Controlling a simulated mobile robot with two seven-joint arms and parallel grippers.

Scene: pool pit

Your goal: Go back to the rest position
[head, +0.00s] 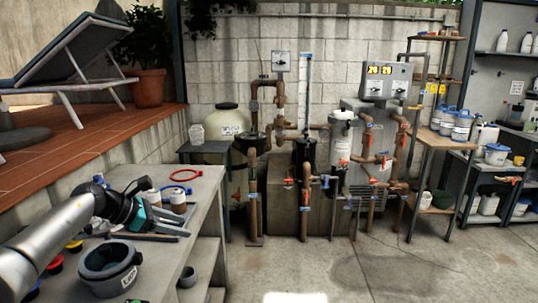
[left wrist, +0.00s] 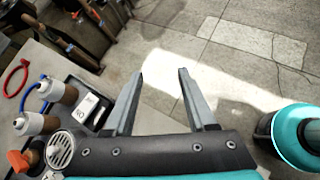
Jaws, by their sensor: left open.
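My left arm comes in from the left in the head view. Its gripper (head: 182,226) is held over the right side of the grey workbench (head: 205,190), pointing right. In the left wrist view the two grey fingers (left wrist: 162,88) stand apart with nothing between them, and the concrete floor shows beyond. My right gripper does not show in either view. A teal and black rounded part at the right edge of the left wrist view looks like part of my own arm.
A grey pot (head: 108,268) stands on the bench near my left arm. Pipes and pumps (head: 305,185) line the back wall. The concrete floor (head: 400,270) right of the bench is clear.

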